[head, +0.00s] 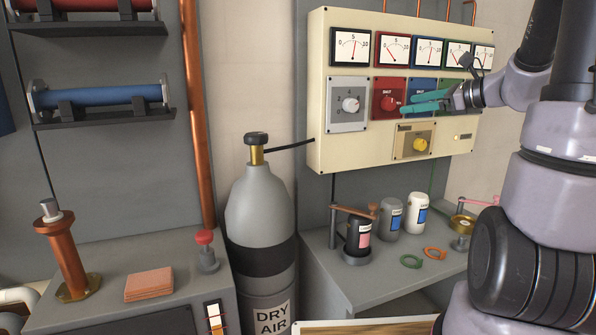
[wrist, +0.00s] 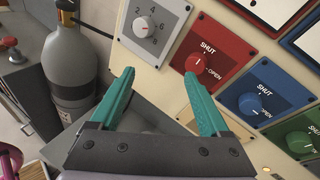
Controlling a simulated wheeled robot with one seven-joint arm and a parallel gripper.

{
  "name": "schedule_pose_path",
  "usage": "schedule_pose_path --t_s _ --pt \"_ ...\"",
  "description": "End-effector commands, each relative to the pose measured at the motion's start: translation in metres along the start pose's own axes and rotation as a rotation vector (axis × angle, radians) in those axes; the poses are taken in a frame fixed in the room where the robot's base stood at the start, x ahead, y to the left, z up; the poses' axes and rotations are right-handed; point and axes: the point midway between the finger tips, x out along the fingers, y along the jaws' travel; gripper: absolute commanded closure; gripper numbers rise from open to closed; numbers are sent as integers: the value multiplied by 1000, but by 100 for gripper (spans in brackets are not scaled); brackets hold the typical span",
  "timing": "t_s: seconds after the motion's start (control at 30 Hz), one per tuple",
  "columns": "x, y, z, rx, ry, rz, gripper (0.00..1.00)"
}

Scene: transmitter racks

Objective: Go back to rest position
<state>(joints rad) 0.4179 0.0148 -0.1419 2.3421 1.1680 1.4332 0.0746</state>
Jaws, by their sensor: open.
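My gripper (head: 426,102) has teal fingers and is in front of the cream control panel (head: 321,100), at the height of its knobs. In the wrist view my gripper (wrist: 158,80) is open, its fingers apart with nothing between them. The right finger's tip is near the red valve plate (wrist: 217,50) with its red knob (wrist: 196,64); I cannot tell whether it touches. The red knob also shows in the head view (head: 389,103), left of the fingertips. The fingers partly cover the blue and green plates in the head view.
A grey selector knob (head: 350,104) and a yellow knob (head: 420,145) are on the panel. A grey dry air cylinder (head: 260,210) stands to the left. Below, a bench (head: 350,288) carries canisters, including a black one (head: 358,235), and small rings. Open space lies in front of the panel.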

Motion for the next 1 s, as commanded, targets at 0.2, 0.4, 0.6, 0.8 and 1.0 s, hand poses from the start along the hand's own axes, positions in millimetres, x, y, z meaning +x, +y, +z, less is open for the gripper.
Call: schedule_pose_path --t_s 0.2,0.4,0.6,0.8,1.0 --pt "-11 130 37 -586 196 381 20" --pt "-54 187 36 -1179 376 599 20" --pt "-88 194 40 -1626 511 677 20" --pt "-99 192 42 -1785 564 694 20" --pt "-100 191 42 -1787 566 695 20"
